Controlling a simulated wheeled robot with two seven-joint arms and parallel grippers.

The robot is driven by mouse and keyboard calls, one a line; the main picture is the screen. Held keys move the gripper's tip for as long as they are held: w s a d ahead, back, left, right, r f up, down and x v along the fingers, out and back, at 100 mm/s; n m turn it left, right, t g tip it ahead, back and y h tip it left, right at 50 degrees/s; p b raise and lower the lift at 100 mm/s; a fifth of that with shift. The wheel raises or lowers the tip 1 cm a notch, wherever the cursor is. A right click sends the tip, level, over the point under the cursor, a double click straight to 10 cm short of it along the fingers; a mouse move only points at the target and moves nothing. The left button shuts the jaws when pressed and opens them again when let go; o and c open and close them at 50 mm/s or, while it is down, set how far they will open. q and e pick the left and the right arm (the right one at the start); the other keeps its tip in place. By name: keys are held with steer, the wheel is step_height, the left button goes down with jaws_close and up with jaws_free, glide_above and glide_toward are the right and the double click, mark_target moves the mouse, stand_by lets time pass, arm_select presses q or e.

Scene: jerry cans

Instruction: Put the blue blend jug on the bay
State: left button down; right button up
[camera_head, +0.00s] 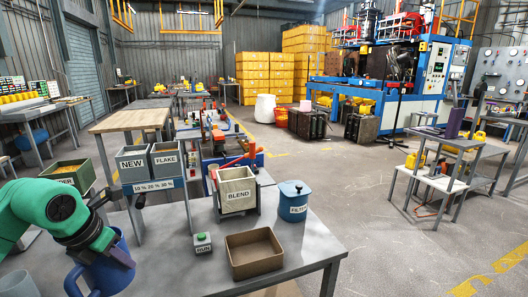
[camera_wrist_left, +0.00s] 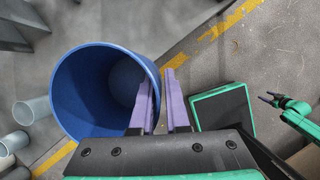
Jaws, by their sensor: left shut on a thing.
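The blue jug (camera_head: 108,275) is at the bottom left of the head view, at the near edge of the grey bench and partly cut off by the frame. In the left wrist view its round mouth (camera_wrist_left: 68,95) faces the camera, and I see only blue inside. My left gripper (camera_head: 122,252) is shut on the jug at its side; in the wrist view the purple fingers (camera_wrist_left: 161,88) are at its right wall. My right gripper (camera_wrist_left: 271,98) shows small at the right of the wrist view; its jaw state is unclear. I cannot make out which spot is the bay.
NEW (camera_head: 131,164) and FLAKE (camera_head: 165,160) bins stand behind. Bare bench top lies left of the tray.

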arm_select(q)
steer(key=s+d+f+m+g+p, duration=0.3)
steer(key=s+d+f+m+g, duration=0.1)
steer(key=m, duration=1.2)
steer(key=s+d+f+m+g+y+p, duration=0.1)
steer(key=s+d+f+m+g+p, duration=0.2)
steer(key=m, duration=1.4)
steer(key=s+d+f+g, duration=0.1)
steer(key=s+d+f, duration=0.2)
steer(key=d, duration=0.3)
steer(key=shift+s+d+f+g, duration=0.15)
steer(key=shift+d+f+g, duration=0.15)
steer(key=shift+f, duration=0.6)
